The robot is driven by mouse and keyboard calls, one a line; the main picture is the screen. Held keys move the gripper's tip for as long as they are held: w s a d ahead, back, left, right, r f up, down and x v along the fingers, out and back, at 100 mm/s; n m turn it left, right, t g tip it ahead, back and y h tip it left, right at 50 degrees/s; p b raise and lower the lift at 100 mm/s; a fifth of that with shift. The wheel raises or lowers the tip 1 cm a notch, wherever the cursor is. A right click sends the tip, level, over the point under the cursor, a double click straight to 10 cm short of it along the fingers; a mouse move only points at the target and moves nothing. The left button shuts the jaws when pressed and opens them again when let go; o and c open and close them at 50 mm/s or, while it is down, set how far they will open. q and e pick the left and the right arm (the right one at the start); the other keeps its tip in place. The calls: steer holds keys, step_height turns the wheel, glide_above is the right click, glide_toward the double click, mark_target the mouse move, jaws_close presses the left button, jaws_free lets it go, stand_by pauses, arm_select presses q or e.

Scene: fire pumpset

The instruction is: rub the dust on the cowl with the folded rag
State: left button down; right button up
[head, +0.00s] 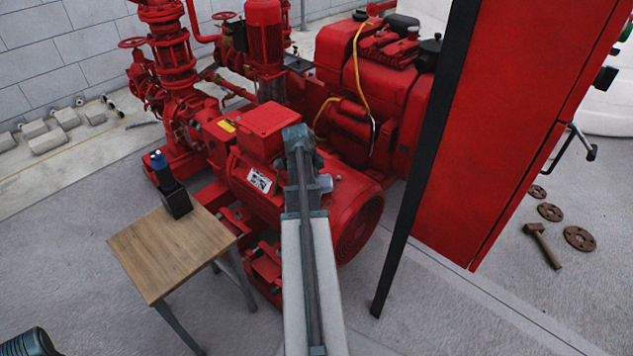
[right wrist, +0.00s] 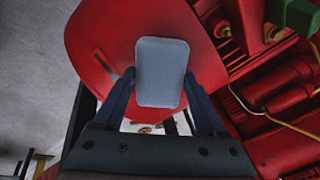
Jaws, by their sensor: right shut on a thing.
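The cowl (head: 358,220) is the red, rounded, grilled end of the motor, partly behind my right arm in the head view. In the right wrist view, the red curved surface of the cowl (right wrist: 95,45) lies behind the folded rag (right wrist: 160,62), a blue-grey rounded pad. My right gripper (right wrist: 160,78) is shut on the rag, a finger on each side. Whether the rag touches the cowl cannot be told. In the head view my right wrist hides most of the gripper; a small pale patch shows beside it. I cannot make out the dust.
A wooden-topped table (head: 150,260) with a dark block and blue-topped item (head: 168,180) stands left of the motor. A tall red cabinet (head: 500,130) with a black edge post stands close on the right. A hammer (head: 541,243) and rusty flanges (head: 579,238) lie on the floor.

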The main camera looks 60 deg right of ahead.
mark_target(325, 187)
steer(key=shift+d+f, duration=0.1)
steer(key=shift+f, duration=0.2)
steer(key=shift+s, duration=0.1)
steer(key=shift+s+a+r, duration=0.1)
steer(key=shift+s+a, duration=0.1)
steer(key=shift+s, duration=0.5)
steer(key=shift+s+a+r, duration=0.1)
steer(key=shift+s+a, duration=0.1)
steer(key=shift+s, duration=0.45)
steer(key=shift+s+f, duration=0.1)
steer(key=shift+s+a+f, duration=0.1)
steer(key=shift+s+a, duration=0.1)
steer(key=shift+s, duration=0.5)
steer(key=shift+s+a, duration=0.15)
steer(key=shift+s, duration=0.5)
steer(key=shift+s, duration=0.15)
